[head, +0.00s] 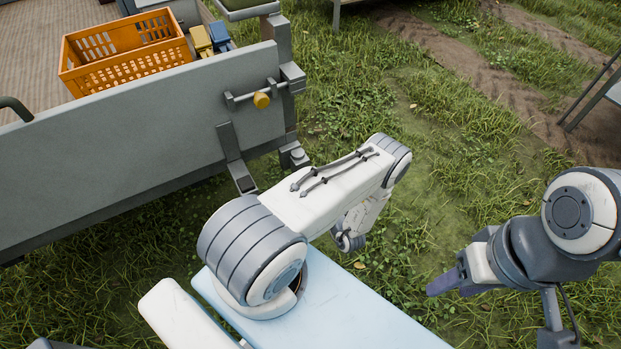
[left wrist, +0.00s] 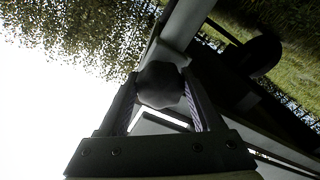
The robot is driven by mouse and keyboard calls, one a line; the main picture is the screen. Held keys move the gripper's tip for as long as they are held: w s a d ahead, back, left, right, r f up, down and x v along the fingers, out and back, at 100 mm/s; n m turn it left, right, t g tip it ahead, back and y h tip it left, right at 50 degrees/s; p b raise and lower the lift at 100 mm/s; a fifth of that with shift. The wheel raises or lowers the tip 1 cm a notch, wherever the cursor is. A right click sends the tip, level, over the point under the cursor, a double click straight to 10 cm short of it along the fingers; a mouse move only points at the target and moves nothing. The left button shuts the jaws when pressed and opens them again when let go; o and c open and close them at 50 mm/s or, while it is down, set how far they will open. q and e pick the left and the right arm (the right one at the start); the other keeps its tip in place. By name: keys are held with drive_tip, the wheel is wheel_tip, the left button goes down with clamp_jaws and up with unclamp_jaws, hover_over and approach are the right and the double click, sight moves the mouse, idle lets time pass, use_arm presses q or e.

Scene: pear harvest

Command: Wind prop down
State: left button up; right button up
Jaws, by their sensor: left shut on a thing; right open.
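In the left wrist view my left gripper (left wrist: 161,92) is shut on a dark, lobed knob (left wrist: 160,82), with a finger on each side of it. A grey bar (left wrist: 186,24) runs behind the knob. In the head view the left arm's forearm drops behind its upper link, and that gripper and the knob are hidden. I cannot make out the whole prop in either view. My right gripper (head: 446,284) is open and empty over the grass at the right of the head view.
A grey trailer (head: 130,140) stands at the left, with a yellow knob (head: 262,100) on a rod at its corner. An orange crate (head: 125,80) and yellow and blue items (head: 203,40) sit on its deck. Grass (head: 420,180) is open beyond my arms; a dirt track (head: 480,75) lies beyond.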

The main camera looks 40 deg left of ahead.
use_arm(q)
drive_tip(key=n+p, duration=0.2)
drive_tip(key=n, duration=0.3)
drive_tip(key=shift+n, duration=0.4)
idle(0.4)
drive_tip(key=o, duration=1.4)
drive_tip(key=shift+d, duration=0.1)
drive_tip(key=v, duration=1)
drive_tip(key=shift+d, duration=0.2)
drive_tip(key=shift+w, duration=0.1)
